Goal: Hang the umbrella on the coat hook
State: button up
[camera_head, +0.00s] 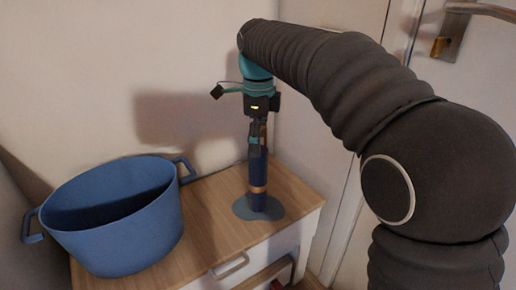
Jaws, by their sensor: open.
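The dark blue umbrella (258,172), folded, with a brown band near its lower end, stands upright on the cabinet top. My gripper (257,138) points down over its upper end. The jaws are open and seem to be around or just beside the top of it; the view is too small to tell whether they touch. The umbrella's handle is hidden by my gripper or too small to make out. I cannot make out a coat hook in this view.
A round blue-grey disc (240,208) lies under the umbrella on the wooden cabinet top (205,225). A large blue pot (115,225) stands to the left. White drawers with handles (230,265) are below. A door with a metal handle (482,10) is at right.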

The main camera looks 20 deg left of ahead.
notch_tip(320, 180, up, 10)
jog(key=p, duration=0.2)
jog(key=shift+s, duration=0.2)
jog(key=shift+d, duration=0.1)
